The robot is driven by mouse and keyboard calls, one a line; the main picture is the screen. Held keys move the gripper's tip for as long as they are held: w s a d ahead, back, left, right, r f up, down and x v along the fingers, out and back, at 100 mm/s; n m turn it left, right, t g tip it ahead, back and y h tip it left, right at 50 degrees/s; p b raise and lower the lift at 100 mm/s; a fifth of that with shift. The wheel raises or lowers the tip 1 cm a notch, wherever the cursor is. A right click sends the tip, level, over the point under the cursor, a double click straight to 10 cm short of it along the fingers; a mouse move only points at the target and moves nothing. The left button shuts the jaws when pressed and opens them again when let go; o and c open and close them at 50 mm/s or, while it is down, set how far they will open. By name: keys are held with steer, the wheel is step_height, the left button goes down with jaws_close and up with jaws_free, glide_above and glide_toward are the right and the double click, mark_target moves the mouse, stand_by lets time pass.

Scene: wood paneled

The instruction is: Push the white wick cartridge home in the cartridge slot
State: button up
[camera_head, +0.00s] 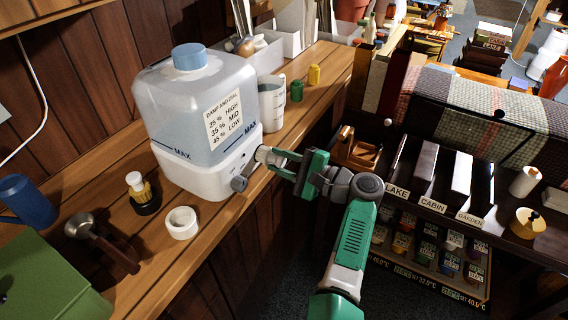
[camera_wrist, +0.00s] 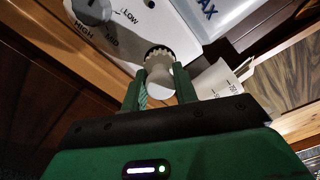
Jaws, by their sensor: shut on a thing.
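The white wick cartridge (camera_wrist: 160,78) is between the two green fingers of my gripper (camera_wrist: 160,88), which is shut on it. Its ribbed white collar (camera_wrist: 157,57) is at the dark round cartridge slot (camera_wrist: 156,48) in the front of the white humidifier base (camera_head: 185,172). The collar still shows outside the base; how deep the cartridge sits cannot be told. In the head view the cartridge (camera_head: 264,154) sticks out from the base's right front, and my gripper (camera_head: 277,160) reaches it from the right.
A grey dial knob (camera_head: 239,183) juts out just left of the slot. A clear tank (camera_head: 180,105) with a blue cap stands on the base. A measuring jug (camera_head: 272,98) stands behind. A white ring (camera_head: 181,222) and brush (camera_head: 140,188) are on the bench. The bench's front edge is close.

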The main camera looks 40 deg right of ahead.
steer(key=shift+b+x, duration=0.95)
steer(key=shift+x, duration=0.45)
steer(key=o, duration=1)
steer(key=v, duration=0.8)
